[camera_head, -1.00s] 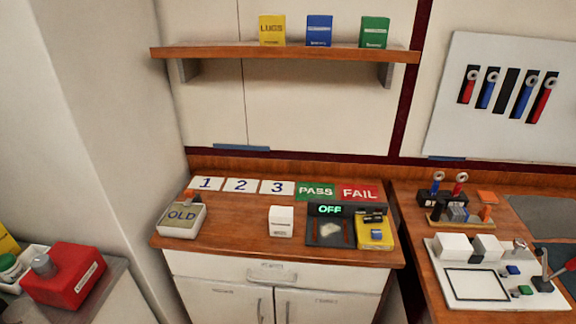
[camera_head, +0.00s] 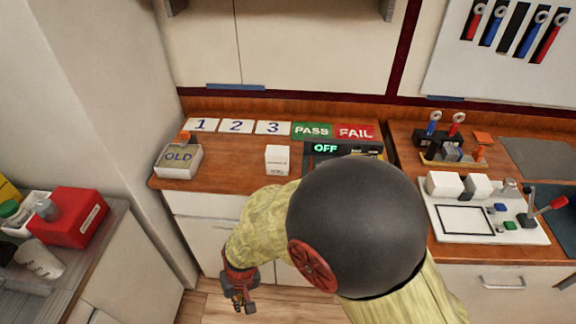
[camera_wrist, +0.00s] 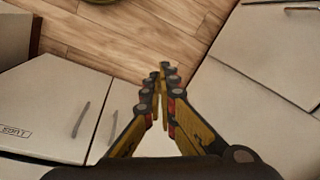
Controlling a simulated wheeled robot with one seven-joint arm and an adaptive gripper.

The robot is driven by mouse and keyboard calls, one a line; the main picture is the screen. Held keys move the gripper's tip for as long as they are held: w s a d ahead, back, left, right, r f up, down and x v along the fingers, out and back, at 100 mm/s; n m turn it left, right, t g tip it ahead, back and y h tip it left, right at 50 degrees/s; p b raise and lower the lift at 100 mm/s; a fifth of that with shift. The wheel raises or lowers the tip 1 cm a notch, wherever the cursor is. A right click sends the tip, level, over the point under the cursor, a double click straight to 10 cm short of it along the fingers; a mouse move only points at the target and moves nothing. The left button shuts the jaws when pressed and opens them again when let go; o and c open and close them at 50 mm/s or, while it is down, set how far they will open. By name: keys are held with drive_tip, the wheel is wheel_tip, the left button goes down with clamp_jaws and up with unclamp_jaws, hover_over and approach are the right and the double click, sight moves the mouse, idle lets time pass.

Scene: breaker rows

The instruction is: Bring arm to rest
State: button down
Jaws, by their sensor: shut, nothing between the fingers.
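My gripper (camera_head: 238,299) hangs low in the head view, in front of the cabinet doors and above the wood floor. It points downward and is empty. In the wrist view my gripper (camera_wrist: 163,72) has its fingertips together, with nothing between them. My yellow-sleeved arm, with a large dark round joint, fills the lower middle of the head view. It hides the right part of the middle counter, including most of what lies below the OFF display.
The wooden counter (camera_head: 222,172) holds an OLD box (camera_head: 179,160), a white box (camera_head: 277,159), number cards and PASS and FAIL cards. A red box (camera_head: 70,217) stands at left, a white panel (camera_head: 487,215) at right. Open floor (camera_wrist: 130,42) lies below my gripper.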

drive_tip(key=s+d+r+m+t+h, duration=0.1)
drive_tip(key=d+r+m+t, duration=0.4)
drive_tip(key=d+r, duration=2.7)
drive_tip(key=shift+s+d+r+t+h, duration=0.3)
drive_tip(key=shift+s+d+t+h, duration=0.1)
drive_tip(key=shift+s+t, duration=0.2)
